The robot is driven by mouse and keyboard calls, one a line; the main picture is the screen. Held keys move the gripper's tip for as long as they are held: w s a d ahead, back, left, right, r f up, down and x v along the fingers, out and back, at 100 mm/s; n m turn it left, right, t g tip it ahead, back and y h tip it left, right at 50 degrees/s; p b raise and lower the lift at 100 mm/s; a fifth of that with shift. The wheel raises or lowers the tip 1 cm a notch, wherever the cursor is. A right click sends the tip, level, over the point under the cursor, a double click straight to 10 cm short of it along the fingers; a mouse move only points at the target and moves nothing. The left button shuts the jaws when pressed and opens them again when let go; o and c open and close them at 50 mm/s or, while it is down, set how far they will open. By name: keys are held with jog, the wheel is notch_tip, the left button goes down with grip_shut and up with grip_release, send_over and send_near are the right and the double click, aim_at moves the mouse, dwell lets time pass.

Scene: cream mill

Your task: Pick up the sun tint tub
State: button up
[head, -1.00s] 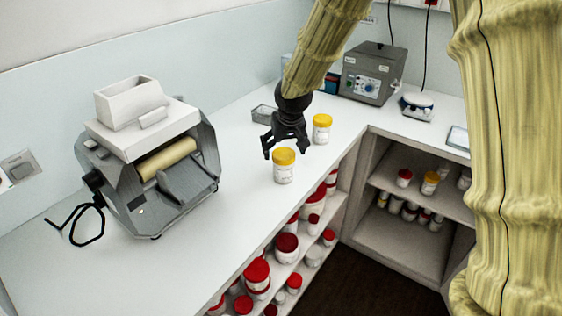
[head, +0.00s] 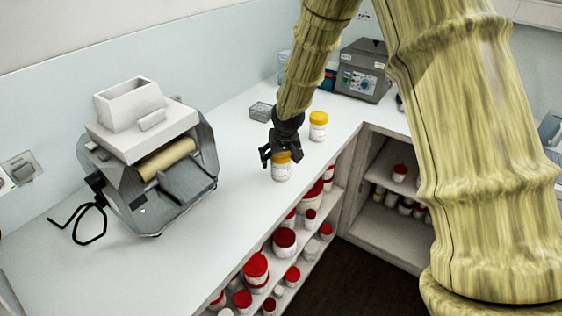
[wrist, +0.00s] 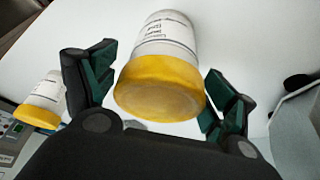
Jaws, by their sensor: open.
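Two white tubs with yellow lids stand upright on the counter, and their labels are too small or blurred to read, so I cannot tell by name which is the sun tint tub. The nearer tub (head: 281,174) is at my gripper (head: 280,158). In the wrist view this tub (wrist: 166,50) sits between the two open fingers, with a gap on each side. The farther tub (head: 318,127) stands behind and to the right; it also shows at the left edge of the wrist view (wrist: 43,98). My gripper is open and holds nothing.
A grey mill (head: 160,165) with a white hopper stands on the counter (head: 225,225) to the left. A small wire tray (head: 261,111) and a grey control box (head: 363,72) are behind. Red-lidded tubs (head: 284,242) fill the shelves below the counter's edge. The front counter is clear.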

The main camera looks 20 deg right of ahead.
jog(key=shift+x, duration=0.9)
jog(key=c, duration=1.1)
